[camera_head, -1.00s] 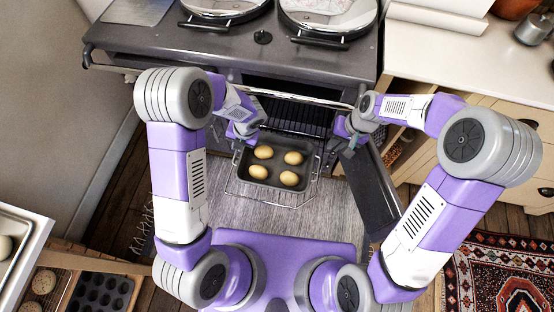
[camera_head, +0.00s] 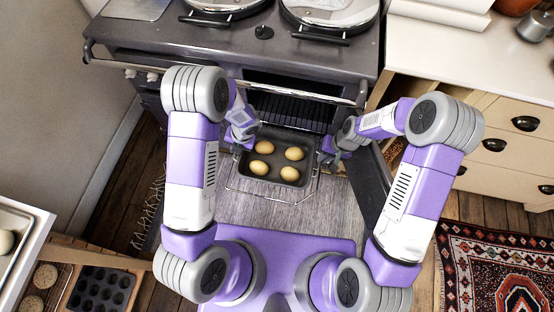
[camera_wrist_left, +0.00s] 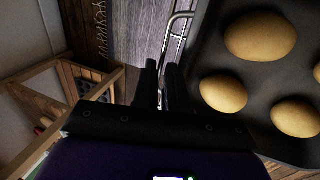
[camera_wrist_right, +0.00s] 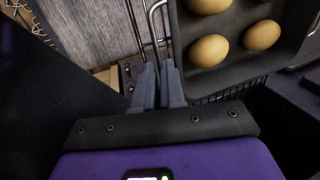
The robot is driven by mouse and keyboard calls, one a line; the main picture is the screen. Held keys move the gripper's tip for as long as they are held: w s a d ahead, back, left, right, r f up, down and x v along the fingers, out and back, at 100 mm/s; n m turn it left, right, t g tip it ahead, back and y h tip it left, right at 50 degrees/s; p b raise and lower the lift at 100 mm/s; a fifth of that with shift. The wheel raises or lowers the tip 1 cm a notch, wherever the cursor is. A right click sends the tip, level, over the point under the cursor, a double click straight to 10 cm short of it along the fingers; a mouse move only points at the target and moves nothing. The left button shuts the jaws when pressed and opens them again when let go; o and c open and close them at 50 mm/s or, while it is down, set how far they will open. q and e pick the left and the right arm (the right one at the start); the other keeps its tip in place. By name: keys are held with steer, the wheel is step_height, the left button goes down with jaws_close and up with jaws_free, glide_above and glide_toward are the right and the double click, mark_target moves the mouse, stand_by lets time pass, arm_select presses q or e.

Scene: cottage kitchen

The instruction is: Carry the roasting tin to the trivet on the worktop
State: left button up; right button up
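The roasting tin (camera_head: 288,172) is dark and holds several pale round potatoes. It rests level on a wire rack (camera_head: 292,198) pulled out of the open oven. My left gripper (camera_head: 240,148) is at the tin's left side, and my right gripper (camera_head: 327,158) is at its right side. In the left wrist view the fingers (camera_wrist_left: 162,80) are close together beside the tin wall (camera_wrist_left: 195,55). In the right wrist view the fingers (camera_wrist_right: 160,78) are also close together, right beside the tin wall (camera_wrist_right: 177,45). I see no trivet.
The open oven door (camera_head: 368,190) stands to the right of the tin. The range top (camera_head: 160,38) with round lids is above. A pale worktop (camera_head: 440,55) is at the upper right. A muffin tin (camera_head: 100,288) and a cooling rack (camera_head: 45,285) are at lower left.

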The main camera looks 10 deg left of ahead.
arm_select(q)
steer(key=shift+a+f, duration=0.2)
steer(key=shift+f, duration=0.45)
arm_select(e)
steer(key=shift+x, duration=1.35)
arm_select(q)
jaws_close()
arm_select(e)
jaws_close()
arm_select(q)
steer(key=shift+w+r, duration=0.1)
steer(key=shift+r, duration=0.05)
arm_select(e)
steer(key=shift+w+r, duration=0.1)
steer(key=shift+r, duration=0.15)
